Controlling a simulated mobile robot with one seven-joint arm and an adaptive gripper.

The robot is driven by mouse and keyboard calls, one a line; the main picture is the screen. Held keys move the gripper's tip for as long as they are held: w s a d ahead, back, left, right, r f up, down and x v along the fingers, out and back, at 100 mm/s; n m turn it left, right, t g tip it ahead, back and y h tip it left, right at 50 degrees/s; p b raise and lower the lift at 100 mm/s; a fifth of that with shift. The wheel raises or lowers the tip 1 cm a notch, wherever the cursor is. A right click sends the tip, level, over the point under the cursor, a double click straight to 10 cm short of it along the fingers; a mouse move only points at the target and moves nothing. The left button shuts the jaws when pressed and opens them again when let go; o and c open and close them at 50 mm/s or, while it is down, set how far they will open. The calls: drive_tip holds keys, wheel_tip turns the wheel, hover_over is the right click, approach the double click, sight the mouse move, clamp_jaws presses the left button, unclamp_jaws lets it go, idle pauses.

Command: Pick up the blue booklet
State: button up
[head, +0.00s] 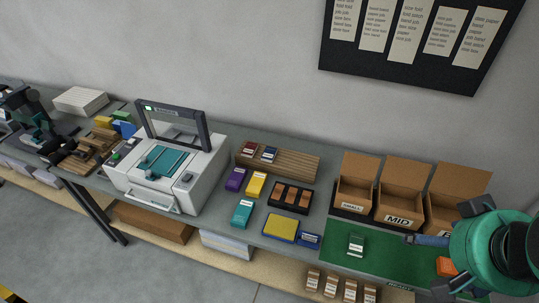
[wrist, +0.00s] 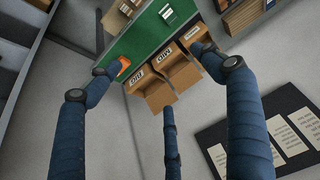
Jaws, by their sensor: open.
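A small dark blue booklet-like item with a pale label (head: 269,154) lies on the slatted wooden rack (head: 300,164), beside a dark red one (head: 249,148). Another blue labelled piece (head: 308,240) lies at the table's front, by a yellow pad with a blue edge. I cannot tell for certain which is the booklet. My gripper (head: 430,242) is open and empty over the right of the table, far right of both. Its blue fingers spread apart in the wrist view (wrist: 160,78).
Open cardboard boxes (head: 400,205) stand behind the green mat (head: 330,256). A green labelled item (head: 356,244) and an orange item (head: 445,266) lie on the mat. Purple, yellow and teal pieces lie near the white press (head: 165,170). A black tray (head: 290,197) holds brown blocks.

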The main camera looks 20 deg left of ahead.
idle(0.3)
drive_tip(key=w+a+r+g+p, duration=0.15)
drive_tip(key=w+a+r, duration=0.25)
drive_tip(key=w, duration=0.6)
drive_tip(key=w+a+r+p, duration=0.3)
drive_tip(key=w+r, duration=0.2)
drive_tip(key=w, duration=0.4)
drive_tip(key=w+a+f+g+p, duration=0.1)
drive_tip(key=w+a, duration=0.5)
drive_tip(key=w, duration=0.2)
drive_tip(key=w+a+f+g+p, duration=0.1)
drive_tip(key=w+a+p, duration=0.1)
drive_tip(key=w+a, duration=0.45)
drive_tip(key=w+a+f+p, duration=0.4)
drive_tip(key=w+a+f, duration=0.8)
drive_tip(key=w+a, duration=0.3)
drive_tip(key=w+a+f+g+p, duration=0.2)
drive_tip(key=w+a+f, duration=0.1)
drive_tip(key=a+f, duration=1.1)
wheel_tip(320, 180, down, 4)
drive_tip(key=shift+a+r+p, duration=0.1)
drive_tip(key=shift+a+p, duration=0.25)
